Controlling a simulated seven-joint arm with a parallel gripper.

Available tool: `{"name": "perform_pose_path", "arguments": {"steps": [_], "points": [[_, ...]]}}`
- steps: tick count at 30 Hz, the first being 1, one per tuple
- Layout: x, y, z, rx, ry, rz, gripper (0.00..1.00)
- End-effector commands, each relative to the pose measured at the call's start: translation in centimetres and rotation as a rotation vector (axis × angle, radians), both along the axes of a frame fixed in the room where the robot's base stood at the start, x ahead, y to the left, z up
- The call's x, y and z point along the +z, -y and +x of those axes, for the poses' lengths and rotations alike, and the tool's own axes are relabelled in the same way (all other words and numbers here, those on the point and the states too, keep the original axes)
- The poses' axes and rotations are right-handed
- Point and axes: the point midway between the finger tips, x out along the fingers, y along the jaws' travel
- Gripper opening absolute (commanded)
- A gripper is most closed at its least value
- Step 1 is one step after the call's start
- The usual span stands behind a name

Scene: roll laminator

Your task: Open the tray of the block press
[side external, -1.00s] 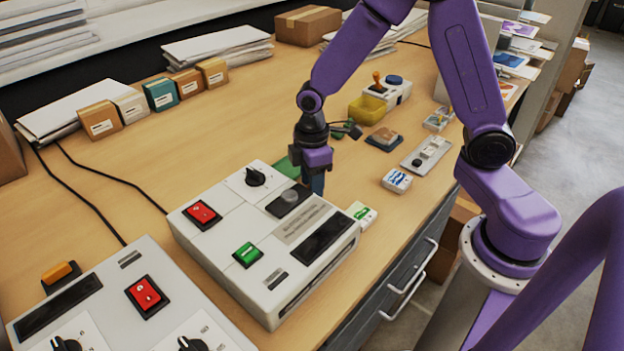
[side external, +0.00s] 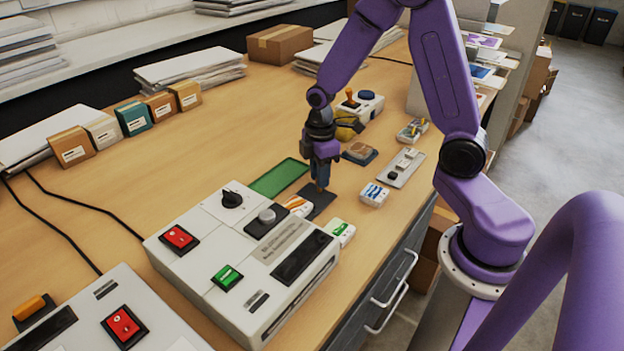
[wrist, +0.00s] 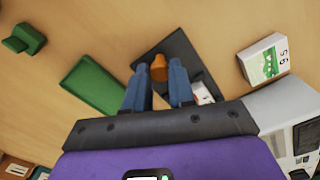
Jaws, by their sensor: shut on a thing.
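A flat dark plate (side external: 322,198) lies on the bench beyond the white machine (side external: 222,282) with red and green switches. An orange knob (wrist: 158,68) stands at the plate's edge. My gripper (side external: 322,186) points down there and is shut on the orange knob, its blue fingers on either side of it. A white and orange block (side external: 298,206) sits at the plate's end near the machine, and shows partly behind a finger in the wrist view (wrist: 203,93). I cannot tell whether the plate joins the machine, nor which unit is the block press.
A green tray (side external: 280,178) lies left of the plate. A white and green box (side external: 342,232) and a white and blue box (side external: 374,195) stand to the right. A dark pad with a brown block (side external: 360,153) and a grey strip (side external: 404,167) lie beyond.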

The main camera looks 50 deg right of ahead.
Motion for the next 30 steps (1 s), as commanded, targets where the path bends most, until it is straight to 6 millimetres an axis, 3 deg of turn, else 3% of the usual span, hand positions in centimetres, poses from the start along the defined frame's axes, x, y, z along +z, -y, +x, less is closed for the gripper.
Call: {"name": "perform_pose_path", "arguments": {"steps": [5,6,8,9,20,26,30], "points": [[0.1,-0.1,0.1,0.002,0.003,0.002,0.0],[0.1,-0.1,0.1,0.002,0.003,0.002,0.27],[0.1,-0.1,0.1,0.002,0.003,0.002,0.47],[0.1,-0.1,0.1,0.002,0.003,0.001,0.5],[0.4,-0.1,0.1,0.001,0.003,0.001,0.5],[2.8,-0.2,0.1,0.001,0.007,0.002,0.5],[5.6,-0.2,0.2,0.001,0.009,0.002,0.5]]}}
